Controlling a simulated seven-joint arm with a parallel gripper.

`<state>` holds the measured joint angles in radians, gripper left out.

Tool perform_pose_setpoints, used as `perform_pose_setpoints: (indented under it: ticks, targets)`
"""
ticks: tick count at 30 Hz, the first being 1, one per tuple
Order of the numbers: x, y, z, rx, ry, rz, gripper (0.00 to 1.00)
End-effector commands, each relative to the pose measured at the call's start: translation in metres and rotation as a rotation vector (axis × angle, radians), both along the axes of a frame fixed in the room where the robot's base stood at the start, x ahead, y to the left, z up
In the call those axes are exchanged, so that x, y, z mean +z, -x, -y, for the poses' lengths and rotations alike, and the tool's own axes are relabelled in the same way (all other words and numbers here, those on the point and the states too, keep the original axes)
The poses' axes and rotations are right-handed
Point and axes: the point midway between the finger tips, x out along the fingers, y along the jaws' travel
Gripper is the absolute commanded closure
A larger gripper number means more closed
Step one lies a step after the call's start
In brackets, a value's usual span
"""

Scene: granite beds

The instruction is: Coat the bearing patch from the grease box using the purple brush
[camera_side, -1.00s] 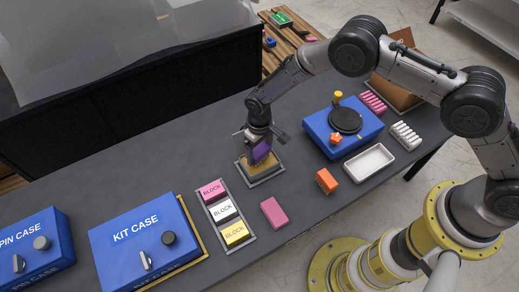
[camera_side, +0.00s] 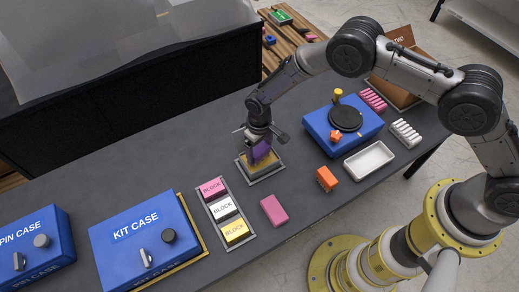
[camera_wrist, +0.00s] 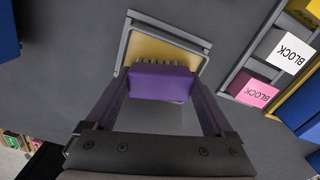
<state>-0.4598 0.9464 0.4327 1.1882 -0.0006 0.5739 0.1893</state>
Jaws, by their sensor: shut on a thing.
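My gripper (camera_side: 261,146) is shut on the purple brush (camera_side: 262,153). In the wrist view the brush (camera_wrist: 160,84) is a purple block between the two fingers, with a row of grey bristles along its far edge. It is over the near part of a shallow grey-rimmed square with a yellow-tan inside (camera_wrist: 163,50), which looks like the grease box; it also shows in the side view (camera_side: 268,173). Whether the bristles touch the yellow surface cannot be told. A blue block with a black round disc (camera_side: 345,118) stands to the right; whether this is the bearing patch is unclear.
A rack of lettered blocks (camera_side: 246,240), a loose pink block (camera_side: 274,210) and an orange brush-like block (camera_side: 326,179) lie nearby. A white tray (camera_side: 388,153) is at the right. The blue kit case (camera_side: 130,255) stands at the left. Bare table lies behind the square.

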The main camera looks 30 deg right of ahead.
Motion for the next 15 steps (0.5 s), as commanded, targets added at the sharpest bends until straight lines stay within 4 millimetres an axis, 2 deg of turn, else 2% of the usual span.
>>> perform_pose_setpoints:
  ticks: [15]
  targets:
    - [0.033, -0.001, 0.000, 0.000, -0.001, 0.002, 0.57]
